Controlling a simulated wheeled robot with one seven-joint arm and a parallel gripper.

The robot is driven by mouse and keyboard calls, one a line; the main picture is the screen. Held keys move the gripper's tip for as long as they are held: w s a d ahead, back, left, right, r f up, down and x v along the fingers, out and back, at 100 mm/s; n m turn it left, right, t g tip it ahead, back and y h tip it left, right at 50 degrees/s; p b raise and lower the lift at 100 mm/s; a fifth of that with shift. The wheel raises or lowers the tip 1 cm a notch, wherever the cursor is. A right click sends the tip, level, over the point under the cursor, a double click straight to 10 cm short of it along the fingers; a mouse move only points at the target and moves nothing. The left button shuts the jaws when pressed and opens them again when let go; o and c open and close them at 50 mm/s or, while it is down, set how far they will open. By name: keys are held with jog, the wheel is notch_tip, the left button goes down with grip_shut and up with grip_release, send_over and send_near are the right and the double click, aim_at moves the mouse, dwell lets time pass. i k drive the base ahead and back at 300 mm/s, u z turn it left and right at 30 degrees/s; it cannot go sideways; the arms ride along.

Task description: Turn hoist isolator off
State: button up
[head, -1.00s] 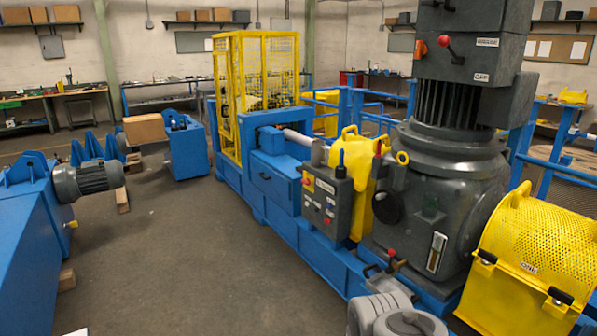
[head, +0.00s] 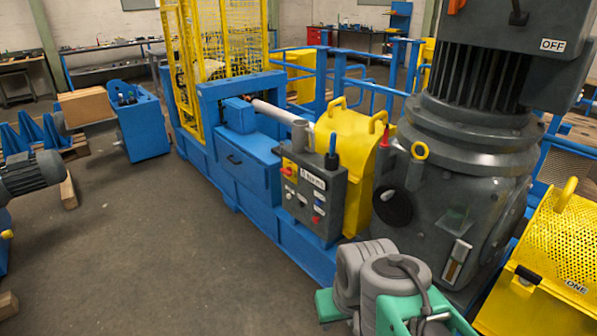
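A grey control box (head: 316,205) stands on the blue machine frame, in the middle of the head view. It bears a red knob on a yellow plate (head: 288,170), a small white label (head: 312,178) too small to read surely, and several small buttons. On the grey motor housing at the upper right is a label reading OFF (head: 553,45), with a dark lever (head: 517,14) to its left, cut by the top edge. I cannot tell which control is the hoist isolator. My grey and green arm parts show at the bottom; my gripper's fingertips are not in view.
The big grey motor and gearbox (head: 455,195) stand right of the control box. A yellow guard (head: 352,150) is behind the box, and a yellow perforated cover (head: 560,250) is at the lower right.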

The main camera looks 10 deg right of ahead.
aim_at(289, 172)
jog(key=u, duration=0.7)
jog(key=i, duration=1.5)
jog(key=u, duration=0.4)
jog(key=i, duration=1.6)
jog(key=z, duration=0.4)
